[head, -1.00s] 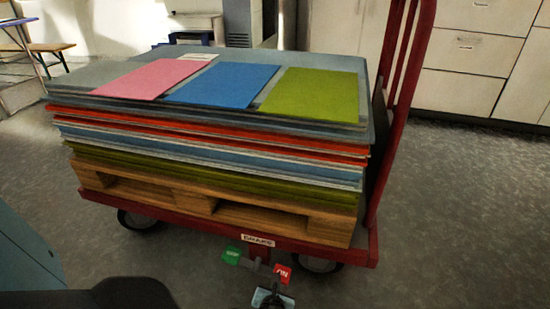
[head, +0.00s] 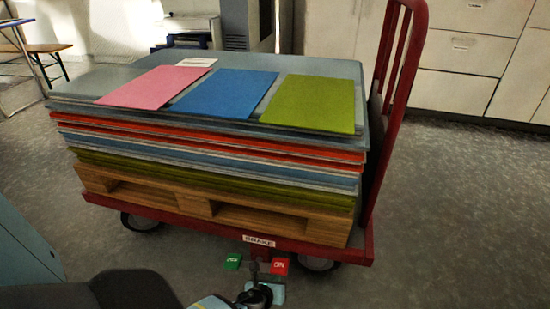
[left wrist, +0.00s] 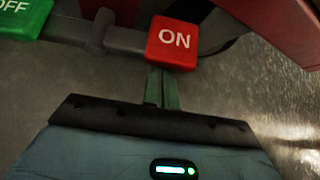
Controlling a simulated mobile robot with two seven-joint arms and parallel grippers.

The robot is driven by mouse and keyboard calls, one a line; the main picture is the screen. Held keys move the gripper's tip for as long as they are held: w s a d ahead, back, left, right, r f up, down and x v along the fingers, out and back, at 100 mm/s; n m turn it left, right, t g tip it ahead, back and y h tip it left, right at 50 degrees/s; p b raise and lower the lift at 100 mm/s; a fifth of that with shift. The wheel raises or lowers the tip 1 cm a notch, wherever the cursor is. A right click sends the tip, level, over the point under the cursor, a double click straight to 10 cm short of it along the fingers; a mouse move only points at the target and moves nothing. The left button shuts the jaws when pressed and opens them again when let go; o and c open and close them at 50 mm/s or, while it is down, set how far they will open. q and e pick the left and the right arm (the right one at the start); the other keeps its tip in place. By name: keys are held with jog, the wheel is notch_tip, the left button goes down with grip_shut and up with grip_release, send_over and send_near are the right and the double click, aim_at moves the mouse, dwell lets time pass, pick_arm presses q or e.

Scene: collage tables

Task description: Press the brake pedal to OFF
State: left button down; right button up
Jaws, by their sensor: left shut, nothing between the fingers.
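The brake pedal is a rocker below the BRAKE label (head: 259,241) on the cart's edge. Its green OFF end (head: 233,261) is on the left and its red ON end (head: 280,266) on the right, nearly level. In the left wrist view the green OFF end (left wrist: 20,17) is cut by the upper left corner, and the red ON end (left wrist: 172,43) is near the top middle. My left gripper (head: 254,271) is shut and empty. Its fingertips (left wrist: 160,75) are at the lower edge of the ON end; I cannot tell whether they touch. My right gripper is not in view.
The red cart (head: 368,240) carries a wooden pallet (head: 270,221) stacked with coloured boards. Its wheels (head: 317,264) stand near the pedal. Grey floor (head: 450,220) is clear on the right. A blue-grey panel (head: 22,250) stands at the left.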

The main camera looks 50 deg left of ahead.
pick_arm(q)
jog(key=shift+r, duration=0.25)
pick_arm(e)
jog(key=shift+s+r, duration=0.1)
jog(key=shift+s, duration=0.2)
pick_arm(q)
jog(key=shift+a+h, duration=0.1)
jog(key=shift+h, duration=0.2)
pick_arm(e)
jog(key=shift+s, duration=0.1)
